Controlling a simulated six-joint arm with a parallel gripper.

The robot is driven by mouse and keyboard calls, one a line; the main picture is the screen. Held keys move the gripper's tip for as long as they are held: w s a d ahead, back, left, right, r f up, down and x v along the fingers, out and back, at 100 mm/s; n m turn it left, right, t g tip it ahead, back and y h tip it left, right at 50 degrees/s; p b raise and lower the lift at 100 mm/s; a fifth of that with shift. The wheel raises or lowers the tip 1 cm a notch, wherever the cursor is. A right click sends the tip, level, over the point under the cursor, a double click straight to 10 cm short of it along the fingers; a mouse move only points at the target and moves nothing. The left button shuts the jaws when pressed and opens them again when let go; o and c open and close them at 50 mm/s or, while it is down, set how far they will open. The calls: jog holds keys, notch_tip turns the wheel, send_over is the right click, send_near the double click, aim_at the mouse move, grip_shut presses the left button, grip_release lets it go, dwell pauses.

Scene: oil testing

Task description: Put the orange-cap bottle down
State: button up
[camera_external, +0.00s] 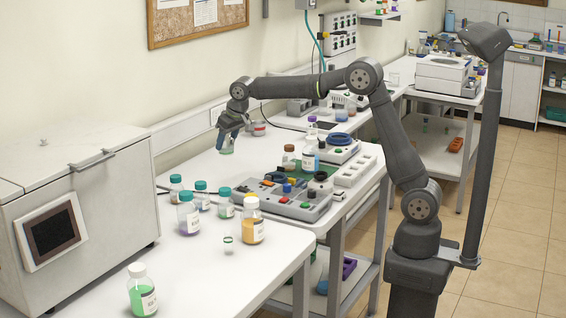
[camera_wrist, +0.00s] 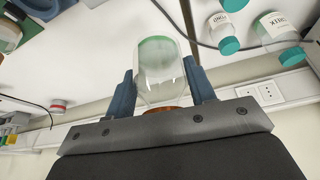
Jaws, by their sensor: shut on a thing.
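My gripper (camera_external: 231,126) is shut on the orange-cap bottle (camera_external: 227,147), over the far left part of the white bench (camera_external: 190,160). In the wrist view the bottle (camera_wrist: 160,66) is clear glass with a pale green base, and sits between the two blue fingers of my gripper (camera_wrist: 162,90). Only a strip of its orange cap (camera_wrist: 163,111) shows near the palm. In the external view the fingers hide the cap. The bottle hangs roughly upright below the fingers. I cannot tell whether its base touches the bench.
A big white box machine (camera_external: 85,205) stands at left. A wall with sockets (camera_wrist: 257,95) is close behind.

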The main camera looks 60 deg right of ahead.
jog(key=s+a+n+y, duration=0.1)
jog(key=s+a+n, duration=0.35)
jog(key=a, duration=0.75)
jog(key=s+a+n+y, duration=0.1)
jog(key=s+a, duration=0.7)
jog(key=a, duration=0.3)
jog(key=s+a+n+y, duration=0.1)
jog(key=s+a+n, duration=0.1)
jog(key=s+a, duration=0.75)
jog(key=shift+g, duration=0.3)
jog(key=a+f, duration=0.4)
jog(key=s+a+f, duration=0.1)
jog(key=a+f, duration=0.3)
jog(key=a, duration=0.1)
jog(key=a+f, duration=0.4)
jog(key=a, duration=0.1)
jog(key=shift+s+f, duration=0.15)
jog(key=shift+s, duration=0.05)
jog(key=shift+f, duration=2.05)
jog(key=o, duration=1.1)
jog(key=shift+f, duration=0.15)
